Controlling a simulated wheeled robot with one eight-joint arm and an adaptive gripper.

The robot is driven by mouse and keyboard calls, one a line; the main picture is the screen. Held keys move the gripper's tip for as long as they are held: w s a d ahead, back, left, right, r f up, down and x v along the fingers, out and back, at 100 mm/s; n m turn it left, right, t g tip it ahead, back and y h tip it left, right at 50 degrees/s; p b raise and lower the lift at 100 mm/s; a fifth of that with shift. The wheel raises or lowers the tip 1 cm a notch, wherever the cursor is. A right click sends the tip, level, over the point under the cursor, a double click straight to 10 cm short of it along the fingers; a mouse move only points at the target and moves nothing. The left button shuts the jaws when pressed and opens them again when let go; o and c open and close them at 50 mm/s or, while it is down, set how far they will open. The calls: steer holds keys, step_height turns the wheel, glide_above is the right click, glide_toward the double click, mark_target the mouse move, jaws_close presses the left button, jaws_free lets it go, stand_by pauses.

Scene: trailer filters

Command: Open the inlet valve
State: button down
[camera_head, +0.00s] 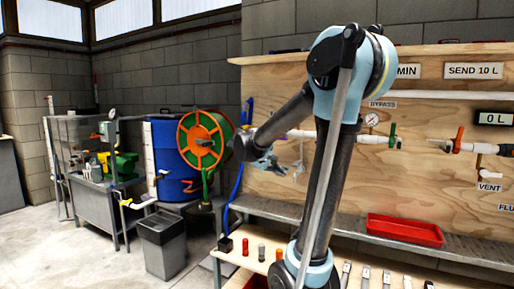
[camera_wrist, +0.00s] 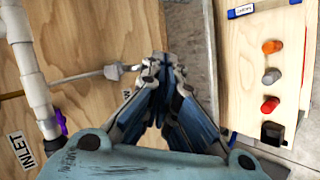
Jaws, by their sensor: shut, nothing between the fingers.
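The INLET label (camera_wrist: 24,148) is at the lower left of the wrist view, beside a white pipe (camera_wrist: 32,92). A purple valve handle (camera_wrist: 61,122) sits on that pipe, next to the label. My gripper (camera_wrist: 158,62) is shut and empty, to the right of the purple handle and apart from it. In the head view my gripper (camera_head: 283,171) is in front of the left part of the plywood panel (camera_head: 440,190). A small purple part (camera_head: 284,134) shows just above it; most of the inlet pipe is hidden behind my arm there.
A small metal tap (camera_wrist: 113,71) on a thin line is close to my fingertips; contact is unclear. A wooden bench (camera_wrist: 245,90) holds coloured pieces. A red tray (camera_head: 404,230) sits on the metal shelf. A hose reel (camera_head: 203,139) and blue barrel (camera_head: 172,165) stand left.

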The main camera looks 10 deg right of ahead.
steer(key=w+a+r+n+t+h, duration=0.2)
steer(key=w+a+r+t, duration=0.15)
steer(key=w+a, duration=0.6)
steer(key=w+a+r+n+t+h, duration=0.1)
steer(key=w+a+r+t+h, duration=0.25)
steer(key=w+a, duration=0.6)
steer(key=w+d, duration=0.6)
steer(key=d, duration=0.7)
steer(key=shift+w+d+g+y, duration=0.2)
steer(key=shift+g+y, duration=0.15)
steer(key=shift+g, duration=0.05)
